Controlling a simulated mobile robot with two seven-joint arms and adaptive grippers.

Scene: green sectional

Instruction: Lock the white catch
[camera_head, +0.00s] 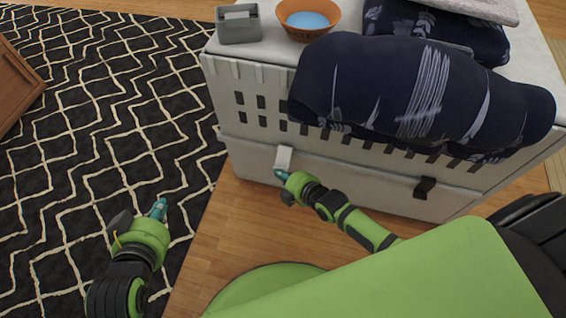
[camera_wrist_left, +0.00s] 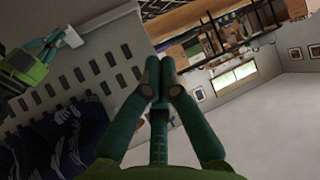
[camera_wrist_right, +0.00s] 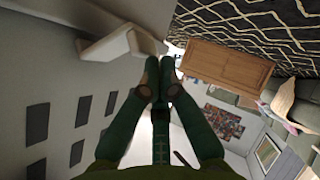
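The white catch (camera_head: 283,158) is a small block on the front of the white crate (camera_head: 245,150), left of its middle. My right gripper (camera_head: 281,173) is at the catch's lower edge. In the right wrist view its fingertips (camera_wrist_right: 159,75) are together, with the catch (camera_wrist_right: 110,45) beside them to the upper left; I cannot tell whether they touch. My left gripper (camera_head: 159,208) hangs over the rug, away from the crate. Its fingertips (camera_wrist_left: 160,75) are together and empty in the left wrist view, where the catch (camera_wrist_left: 72,36) also shows.
A black catch (camera_head: 424,187) sits further right on the crate front. On top are a grey caddy (camera_head: 239,25), an orange bowl (camera_head: 307,18) with blue inside, and a dark blue patterned cushion (camera_head: 400,88) overhanging the front. A black patterned rug (camera_head: 90,130) lies left.

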